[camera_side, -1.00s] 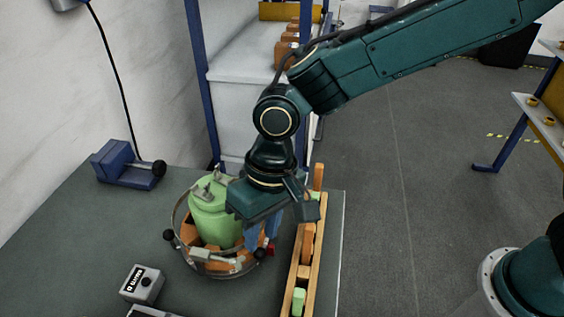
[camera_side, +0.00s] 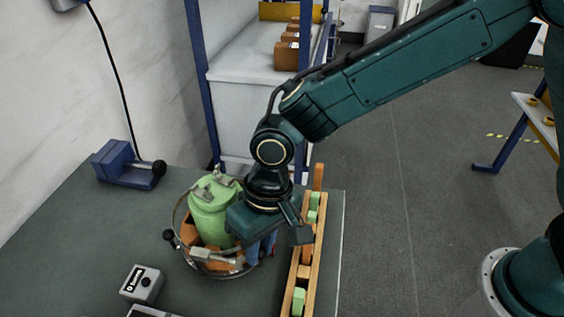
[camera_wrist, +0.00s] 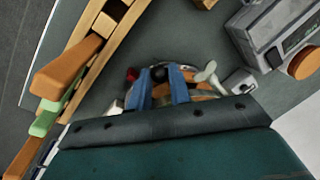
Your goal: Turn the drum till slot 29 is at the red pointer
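The drum (camera_side: 209,211) is a light green cylinder on the bench, with orange blocks around its lower part and a metal ring about it. Slot numbers are not legible. A small red part, likely the pointer (camera_wrist: 132,74), shows beside the left finger in the wrist view. My gripper (camera_side: 257,252) points down at the ring's right side. Its two blue fingers (camera_wrist: 161,82) are apart, with a black ball knob (camera_wrist: 160,73) showing between their tips. I cannot tell whether they touch it. The fingers and gripper body hide much of the drum in the wrist view.
A wooden rail (camera_side: 319,246) with orange and green blocks stands close right of my gripper. A grey box with a label (camera_side: 142,284) stands at the front left. A blue device (camera_side: 125,164) is at the back left. The bench (camera_side: 85,240) is bare on the left.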

